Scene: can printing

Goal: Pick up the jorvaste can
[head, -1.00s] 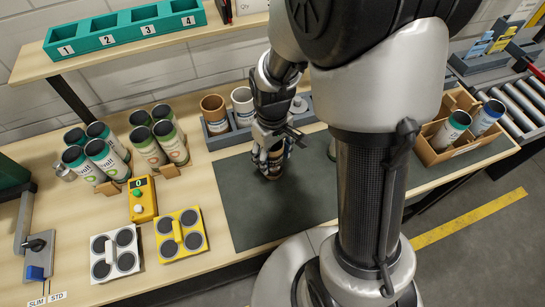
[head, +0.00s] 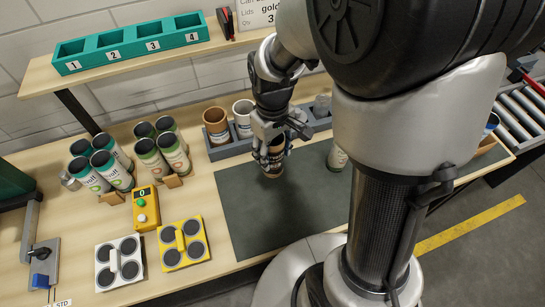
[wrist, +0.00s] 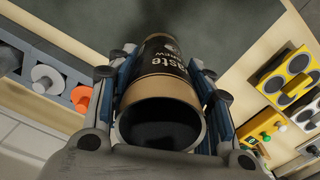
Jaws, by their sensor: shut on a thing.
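The jorvaste can (head: 275,164) is tan with a black label; part of its name, "aste", shows in the wrist view (wrist: 165,60). It is upright over the dark mat (head: 250,215) in the head view. My gripper (head: 270,150) comes down from above and is shut around it. In the wrist view, the fingers (wrist: 165,95) press on both sides of the can, and its open dark top faces the camera. Whether its base is clear of the mat is hard to tell.
A pale can (head: 337,157) stands on the mat, partly hidden by my arm. A grey holder (head: 222,152) with cups is behind. Several printed cans (head: 108,170), a yellow button box (head: 145,208) and two pads (head: 184,243) are left. The mat's front is clear.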

